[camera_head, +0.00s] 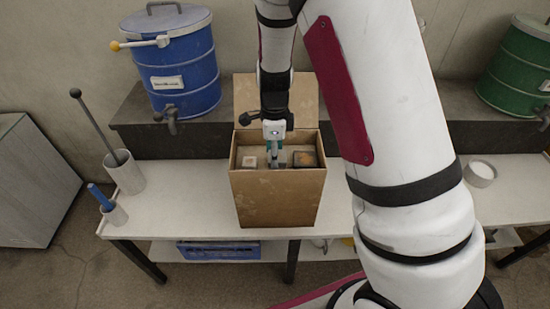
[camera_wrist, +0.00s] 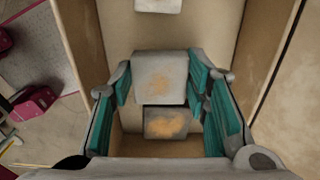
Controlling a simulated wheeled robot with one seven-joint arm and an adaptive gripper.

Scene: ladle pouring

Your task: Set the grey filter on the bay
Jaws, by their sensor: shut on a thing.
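My gripper (camera_head: 277,160) reaches down into an open cardboard box (camera_head: 279,199) on the pale bench. In the wrist view, its teal fingers (camera_wrist: 165,90) are shut on a grey square piece with an orange-brown stain, which I take as the grey filter (camera_wrist: 160,78). A second stained grey patch (camera_wrist: 166,124) shows just below it, past a dark gap; I cannot tell whether it is a separate piece. Another pale piece (camera_wrist: 158,5) lies at the top edge of that view. I cannot make out which place is the bay.
The box holds a small pale block (camera_head: 249,161) at left and a dark square piece (camera_head: 304,158) at right. Its flap (camera_head: 308,100) stands up behind. A blue drum (camera_head: 172,60) stands behind left, a white cup (camera_head: 125,172) on the bench left. Bench right of the box is partly hidden by my arm.

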